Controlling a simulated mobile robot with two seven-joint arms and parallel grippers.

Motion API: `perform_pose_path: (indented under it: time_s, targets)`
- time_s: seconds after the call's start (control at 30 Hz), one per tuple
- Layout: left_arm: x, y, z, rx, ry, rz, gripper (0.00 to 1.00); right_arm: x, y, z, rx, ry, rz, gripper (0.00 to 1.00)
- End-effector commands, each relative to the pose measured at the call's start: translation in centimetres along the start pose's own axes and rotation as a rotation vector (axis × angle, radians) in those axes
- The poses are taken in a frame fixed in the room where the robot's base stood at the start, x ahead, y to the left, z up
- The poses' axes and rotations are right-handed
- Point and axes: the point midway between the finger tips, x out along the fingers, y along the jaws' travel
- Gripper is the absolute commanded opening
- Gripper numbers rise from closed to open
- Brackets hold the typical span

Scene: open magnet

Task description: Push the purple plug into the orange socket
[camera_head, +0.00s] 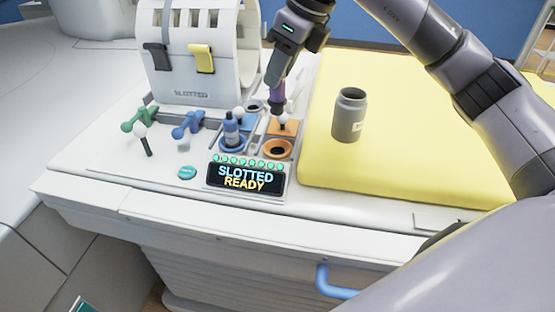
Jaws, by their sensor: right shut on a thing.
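My right gripper (277,82) comes down from the top and is shut on the purple plug (278,99). The plug points down, roughly upright, over the back of the orange area on the panel. The orange socket (277,148) is a round ring with a dark opening, in front of the plug in the picture. Nothing shows in its opening. Behind it is an orange square (292,128) with a small white-knobbed lever, just below the plug's lower end. I cannot tell whether the plug touches anything there. My left gripper is not in view.
A blue plug (231,130) stands in a blue socket to the left. A display (246,180) reads "SLOTTED READY". A grey bottle (349,115) stands on the yellow pad (420,150) at right.

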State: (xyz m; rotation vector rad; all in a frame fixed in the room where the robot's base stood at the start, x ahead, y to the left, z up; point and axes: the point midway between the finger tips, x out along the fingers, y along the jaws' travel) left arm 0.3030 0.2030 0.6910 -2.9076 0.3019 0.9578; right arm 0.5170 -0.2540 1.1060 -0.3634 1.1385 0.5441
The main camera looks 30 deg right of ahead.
Motion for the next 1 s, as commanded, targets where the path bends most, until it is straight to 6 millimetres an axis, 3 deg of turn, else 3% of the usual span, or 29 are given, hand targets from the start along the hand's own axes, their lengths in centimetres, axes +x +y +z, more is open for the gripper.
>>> perform_pose_path:
  time_s: [0.4,0.7,1.0]
  targets:
    - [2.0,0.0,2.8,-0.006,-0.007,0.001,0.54,4.3,0.0,-1.8,0.0,0.0,0.0,0.0]
    - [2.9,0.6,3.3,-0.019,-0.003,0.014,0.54,7.0,0.0,-2.9,0.0,0.001,0.0,0.0]
    - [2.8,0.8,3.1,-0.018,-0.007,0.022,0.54,7.1,0.0,-3.0,0.0,0.0,-0.001,0.0]
